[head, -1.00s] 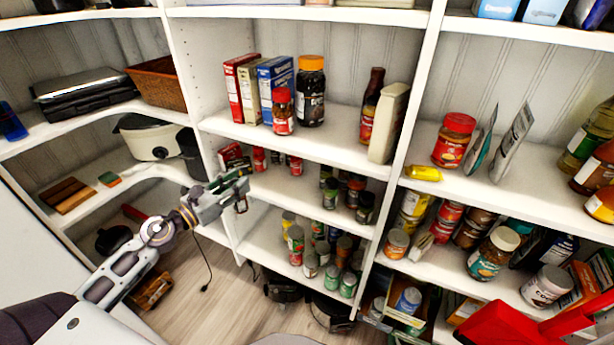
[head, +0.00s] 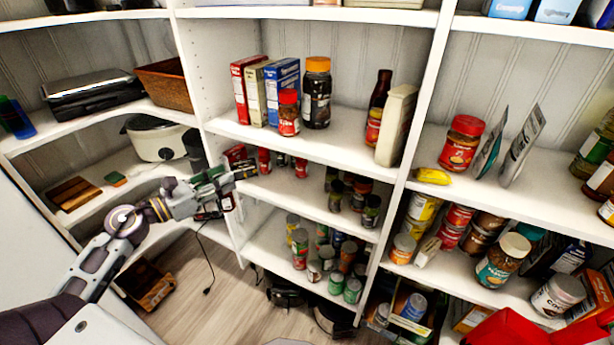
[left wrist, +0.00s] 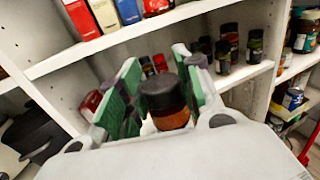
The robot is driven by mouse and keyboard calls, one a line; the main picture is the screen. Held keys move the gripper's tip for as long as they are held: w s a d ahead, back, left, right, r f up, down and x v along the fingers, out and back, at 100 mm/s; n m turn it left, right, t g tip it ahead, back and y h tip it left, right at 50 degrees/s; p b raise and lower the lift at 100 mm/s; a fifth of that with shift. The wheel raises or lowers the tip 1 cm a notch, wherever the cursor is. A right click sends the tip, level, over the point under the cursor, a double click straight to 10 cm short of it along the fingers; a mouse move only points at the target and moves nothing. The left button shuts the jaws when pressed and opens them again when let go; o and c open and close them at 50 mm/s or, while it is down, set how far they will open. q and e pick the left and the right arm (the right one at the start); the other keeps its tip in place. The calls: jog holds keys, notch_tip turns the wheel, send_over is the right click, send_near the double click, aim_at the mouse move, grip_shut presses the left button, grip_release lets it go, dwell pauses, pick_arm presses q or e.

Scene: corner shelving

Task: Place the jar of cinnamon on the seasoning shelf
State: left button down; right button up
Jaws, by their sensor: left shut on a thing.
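My left gripper (head: 228,190) reaches in from the left, at the left end of the middle shelf of the centre unit. In the left wrist view its green-padded fingers (left wrist: 160,88) are shut on a small jar with a black lid and reddish-brown contents (left wrist: 166,104), which I take as the cinnamon jar. The jar stands roughly upright between the fingers; its label is not readable. The middle shelf (head: 285,197) carries several small dark-lidded spice jars (head: 352,192) towards its right end and red-topped jars (head: 282,160) at the back left. My right gripper is not in view.
The shelf above (head: 345,152) holds boxes and larger jars, limiting headroom. An upright divider (head: 222,165) stands close to the gripper. The lower shelf (head: 268,243) holds several cans and jars. The middle shelf's front left-centre is bare. A red object (head: 510,330) fills the bottom right.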

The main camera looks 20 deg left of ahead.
pick_arm(q)
jog(key=shift+w, duration=0.1)
jog(key=shift+w+r, duration=0.1)
jog(key=shift+w, duration=0.45)
jog(key=w+d+f+p, duration=0.1)
jog(key=w+f+p, duration=0.1)
jog(key=w, duration=1.6)
jog(key=shift+w+d+f, duration=0.15)
jog(key=shift+d+f, duration=0.1)
jog(key=shift+f, duration=0.4)
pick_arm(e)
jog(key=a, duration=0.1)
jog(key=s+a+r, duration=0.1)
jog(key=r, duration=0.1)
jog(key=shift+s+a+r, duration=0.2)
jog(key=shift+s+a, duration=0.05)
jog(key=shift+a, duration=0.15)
pick_arm(q)
jog(key=shift+f, duration=0.1)
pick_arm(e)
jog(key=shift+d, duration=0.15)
